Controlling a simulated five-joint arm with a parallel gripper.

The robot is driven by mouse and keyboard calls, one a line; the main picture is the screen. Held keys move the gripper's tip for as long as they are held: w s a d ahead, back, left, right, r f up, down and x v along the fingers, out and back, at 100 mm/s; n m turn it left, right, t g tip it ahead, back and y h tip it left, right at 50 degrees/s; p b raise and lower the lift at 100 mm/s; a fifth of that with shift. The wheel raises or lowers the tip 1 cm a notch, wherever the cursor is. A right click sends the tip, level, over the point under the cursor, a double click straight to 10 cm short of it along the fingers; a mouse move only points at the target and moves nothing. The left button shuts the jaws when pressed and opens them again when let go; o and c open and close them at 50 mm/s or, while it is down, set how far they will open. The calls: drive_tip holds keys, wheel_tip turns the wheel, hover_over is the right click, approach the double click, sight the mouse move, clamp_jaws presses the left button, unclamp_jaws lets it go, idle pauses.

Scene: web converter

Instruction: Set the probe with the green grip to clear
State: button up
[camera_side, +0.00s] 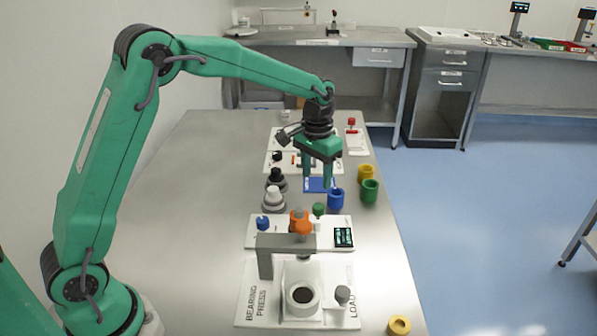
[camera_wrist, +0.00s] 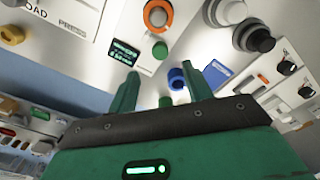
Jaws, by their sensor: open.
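A small green round grip (camera_side: 318,209) stands on a white panel (camera_side: 285,242) beside a dark display (camera_side: 344,237); it looks like the probe's grip. In the wrist view the green grip (camera_wrist: 159,50) shows next to the display (camera_wrist: 124,52). Its shaft and any position marks are too small to read. My gripper (camera_side: 317,184) is open and empty, pointing down behind the panel in the side view, over or near a blue flat piece (camera_side: 312,186). In the wrist view my gripper (camera_wrist: 172,80) has its fingers apart, with the green grip beyond them.
Blue (camera_side: 336,199), green (camera_side: 370,191) and yellow (camera_side: 366,173) cups stand right of my gripper. An orange knob (camera_side: 301,221) rises beside the green grip. Grey and black stepped knobs (camera_side: 273,200) stand to the left. A bearing press (camera_side: 303,300) is in front. The left tabletop is clear.

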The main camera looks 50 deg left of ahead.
sight(319, 206)
drive_tip(key=shift+w+d+f, duration=0.1)
drive_tip(key=shift+w+f, duration=0.45)
drive_tip(key=shift+f, duration=0.35)
drive_tip(key=shift+f, duration=0.1)
drive_tip(key=shift+f, duration=3.8)
